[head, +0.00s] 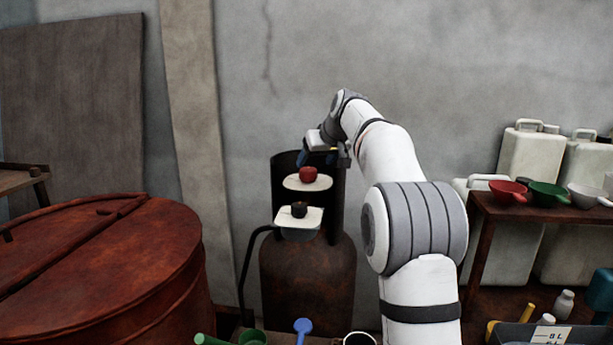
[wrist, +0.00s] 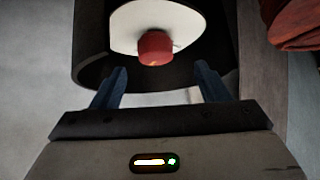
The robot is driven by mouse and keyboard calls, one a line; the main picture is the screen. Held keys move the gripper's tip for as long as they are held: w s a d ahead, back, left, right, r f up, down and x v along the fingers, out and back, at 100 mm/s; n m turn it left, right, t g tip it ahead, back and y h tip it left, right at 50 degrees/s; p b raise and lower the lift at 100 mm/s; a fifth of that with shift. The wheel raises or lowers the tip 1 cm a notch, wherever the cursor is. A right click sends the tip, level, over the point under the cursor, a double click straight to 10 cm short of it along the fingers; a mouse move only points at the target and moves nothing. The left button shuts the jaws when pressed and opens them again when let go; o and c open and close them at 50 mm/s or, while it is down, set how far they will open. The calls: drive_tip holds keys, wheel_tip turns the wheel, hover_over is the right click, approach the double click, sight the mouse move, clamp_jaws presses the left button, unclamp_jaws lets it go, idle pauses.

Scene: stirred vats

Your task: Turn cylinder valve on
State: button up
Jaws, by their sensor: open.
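A rusty brown gas cylinder (head: 308,283) stands against the wall, with a dark open guard (head: 287,165) around its top. Inside the guard is a red knob (head: 308,174) on a white plate (head: 292,184). A dark knob (head: 299,209) sits on a lower pale plate (head: 314,217).
A large rusty vat (head: 110,255) stands at the left. A dark hose (head: 245,275) runs beside the cylinder. At the right, a table (head: 500,208) carries red, green and white scoops, with white jerrycans (head: 528,155) behind. Scoops and bottles lie along the front.

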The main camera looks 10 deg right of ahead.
sight(309, 169)
drive_tip(key=x, duration=0.5)
drive_tip(key=w+x, duration=0.1)
drive_tip(key=x, duration=0.2)
drive_tip(key=shift+w+d+r+p, duration=0.15)
drive_tip(key=shift+w+d+p, duration=0.05)
drive_tip(key=shift+w+p, duration=0.1)
drive_tip(key=shift+s, duration=0.1)
drive_tip(key=shift+c, duration=0.3)
drive_tip(key=c, duration=0.9)
